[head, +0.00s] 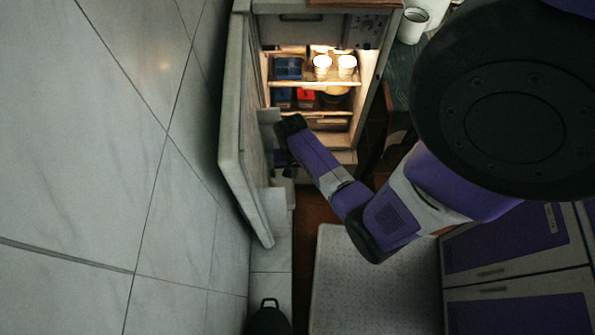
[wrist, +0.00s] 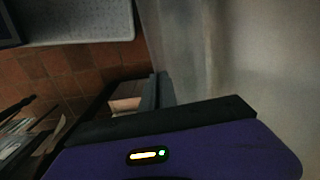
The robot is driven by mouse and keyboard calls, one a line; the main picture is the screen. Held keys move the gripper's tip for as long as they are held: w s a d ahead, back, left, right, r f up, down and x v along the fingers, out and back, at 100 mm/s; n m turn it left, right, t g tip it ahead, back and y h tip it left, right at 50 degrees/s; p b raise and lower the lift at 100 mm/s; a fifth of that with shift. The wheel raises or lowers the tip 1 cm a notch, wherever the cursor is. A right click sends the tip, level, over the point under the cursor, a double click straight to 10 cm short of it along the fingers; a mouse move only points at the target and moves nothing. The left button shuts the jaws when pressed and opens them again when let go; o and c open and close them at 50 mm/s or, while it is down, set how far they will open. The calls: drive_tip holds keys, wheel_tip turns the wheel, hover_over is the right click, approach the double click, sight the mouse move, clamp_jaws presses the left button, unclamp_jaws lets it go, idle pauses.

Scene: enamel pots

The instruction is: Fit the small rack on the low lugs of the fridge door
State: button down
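The fridge door (head: 236,130) stands open at the left of the fridge in the head view. Its inner side is seen at a steep angle, and I cannot make out the low lugs. A pale block-like piece (head: 268,116) shows by the door's inner face behind my wrist. Another pale piece (head: 276,205) shows lower down; I cannot tell whether either is the small rack. My gripper (head: 283,170) is close to the door's inner side. In the wrist view its dark fingers (wrist: 154,92) are seen beside a pale grey surface. Whether they hold anything is unclear.
A counter with a white mug (head: 412,25) is at right. A tiled wall (head: 90,150) is left, and a dark pot (head: 268,320) is at the bottom.

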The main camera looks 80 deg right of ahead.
sight(282, 178)
drive_tip(key=shift+w+a, duration=0.2)
drive_tip(key=shift+w, duration=0.75)
drive_tip(key=shift+w+a, duration=0.2)
drive_tip(key=shift+w, duration=0.7)
drive_tip(key=shift+f+b, duration=0.3)
drive_tip(key=shift+f, duration=0.3)
drive_tip(key=c, duration=1.6)
unclamp_jaws()
wheel_tip(282, 178, up, 8)
drive_tip(key=shift+f, duration=0.1)
